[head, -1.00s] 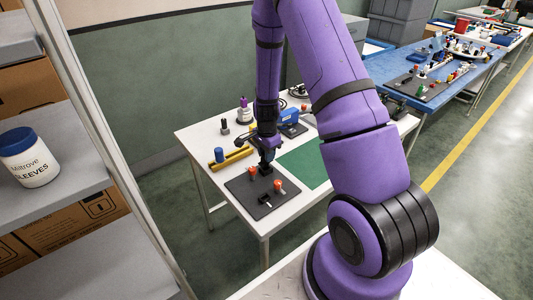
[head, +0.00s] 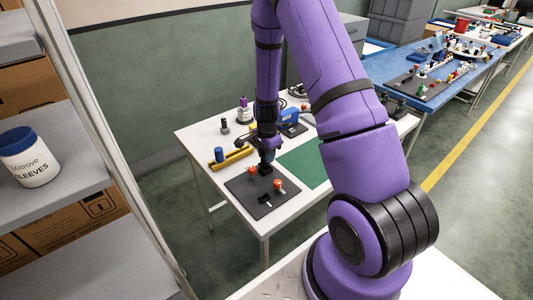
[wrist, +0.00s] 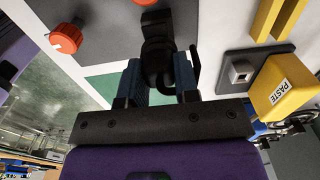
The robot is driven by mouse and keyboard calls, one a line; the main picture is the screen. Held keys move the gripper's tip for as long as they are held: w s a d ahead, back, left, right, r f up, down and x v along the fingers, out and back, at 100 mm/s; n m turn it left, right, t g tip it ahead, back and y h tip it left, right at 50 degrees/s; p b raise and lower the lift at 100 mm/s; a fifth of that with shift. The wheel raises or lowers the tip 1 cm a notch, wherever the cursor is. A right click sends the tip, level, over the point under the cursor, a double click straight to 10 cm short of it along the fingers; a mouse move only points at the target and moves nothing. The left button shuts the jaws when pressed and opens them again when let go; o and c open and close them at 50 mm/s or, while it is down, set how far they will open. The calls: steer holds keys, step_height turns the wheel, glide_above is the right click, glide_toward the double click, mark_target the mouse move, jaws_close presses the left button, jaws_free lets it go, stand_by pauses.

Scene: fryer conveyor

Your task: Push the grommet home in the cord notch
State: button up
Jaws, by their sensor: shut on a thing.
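My gripper (head: 267,157) is low over the dark grey plate (head: 244,185) at the table's near left. In the wrist view its two blue-padded fingers (wrist: 160,80) are shut on a black rounded part, which I take for the grommet (wrist: 157,62). A black piece (wrist: 155,22) stands on the plate just beyond it, in line with it and overlapping it in the picture. I cannot tell whether the two touch. The cord notch cannot be made out, and the fingers and the grommet hide the place between them. In the head view this spot is small and dark.
Two orange-red knobs (head: 279,185) and a small black fitting (head: 264,199) stand on the plate. A yellow rail (head: 238,155), a blue cylinder (head: 219,154) and a blue box (head: 289,115) lie behind. A yellow PASTE container (wrist: 285,85) is right in the wrist view. The green mat (head: 304,163) is clear.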

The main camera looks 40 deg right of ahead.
steer(key=shift+f, duration=1.15)
stand_by(0.4)
steer(key=o, duration=1.1)
steer(key=shift+r, duration=0.1)
steer(key=shift+r, duration=2.9)
steer(key=shift+r, duration=0.1)
